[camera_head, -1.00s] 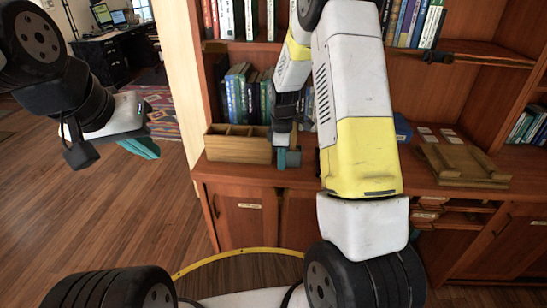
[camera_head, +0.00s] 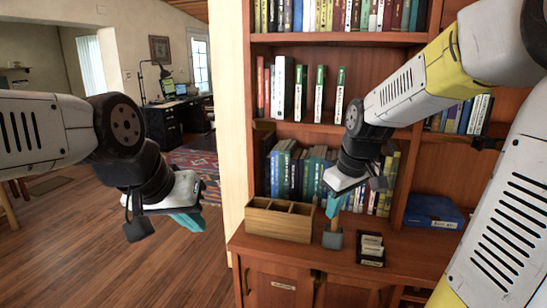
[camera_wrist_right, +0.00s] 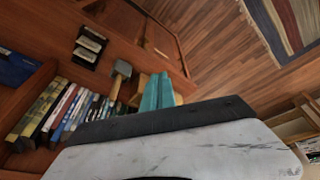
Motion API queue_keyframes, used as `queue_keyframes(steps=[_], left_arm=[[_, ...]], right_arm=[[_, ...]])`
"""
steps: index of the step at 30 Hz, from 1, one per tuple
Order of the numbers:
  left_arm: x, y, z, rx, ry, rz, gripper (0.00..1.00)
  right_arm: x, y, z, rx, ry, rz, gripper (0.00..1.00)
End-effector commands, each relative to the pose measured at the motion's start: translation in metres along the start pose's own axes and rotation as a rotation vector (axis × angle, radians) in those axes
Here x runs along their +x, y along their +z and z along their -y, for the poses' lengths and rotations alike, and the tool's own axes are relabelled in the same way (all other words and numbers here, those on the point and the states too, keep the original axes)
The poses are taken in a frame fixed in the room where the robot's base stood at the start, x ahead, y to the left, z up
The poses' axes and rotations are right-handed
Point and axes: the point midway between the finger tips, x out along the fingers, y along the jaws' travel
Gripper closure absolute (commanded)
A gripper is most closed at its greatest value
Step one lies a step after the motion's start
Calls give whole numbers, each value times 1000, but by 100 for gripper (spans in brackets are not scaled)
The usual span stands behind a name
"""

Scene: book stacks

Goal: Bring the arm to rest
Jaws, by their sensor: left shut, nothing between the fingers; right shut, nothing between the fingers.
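My right gripper (camera_head: 334,205) is in front of the bookcase, above the counter, with its teal fingers together and pointing down. In the right wrist view its teal fingers (camera_wrist_right: 157,92) are side by side with nothing between them. My left gripper (camera_head: 188,221) hangs over the wood floor at the left, its teal fingers shut and empty. In the head view, a wooden-handled object with a grey block base (camera_head: 332,239) stands on the counter just below the right fingertips. It also shows in the right wrist view (camera_wrist_right: 122,68), beside the fingers.
A wooden compartment box (camera_head: 279,222) sits on the counter (camera_head: 400,262), left of the handled object. A dark card holder (camera_head: 371,250) and a blue box (camera_head: 433,212) lie to the right. Shelved books (camera_head: 298,172) stand close behind the right gripper. Open floor (camera_head: 90,245) lies left.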

Motion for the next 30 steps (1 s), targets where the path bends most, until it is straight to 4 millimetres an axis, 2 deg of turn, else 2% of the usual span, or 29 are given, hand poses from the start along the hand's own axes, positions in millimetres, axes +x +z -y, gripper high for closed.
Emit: queue_keyframes(steps=[1, 3, 6, 10, 15, 18, 30], left_arm=[[0, 0, 0, 0, 0, 0, 100], [0, 0, 0, 0, 0, 0, 100], [0, 0, 0, 0, 0, 0, 100], [0, 0, 0, 0, 0, 0, 100], [0, 0, 0, 0, 0, 0, 100], [0, 0, 0, 0, 0, 0, 100], [0, 0, 0, 0, 0, 0, 100]], right_arm=[[-20, 9, 9, 60, 12, -38, 100], [-41, 22, 22, 150, 19, -80, 100], [-65, 41, 41, 273, 26, -138, 100], [-85, 64, 62, 410, 26, -203, 100], [-95, 82, 78, 517, 23, -252, 100], [-97, 86, 81, 542, 21, -262, 100], [-97, 86, 82, 543, 20, -262, 100]])
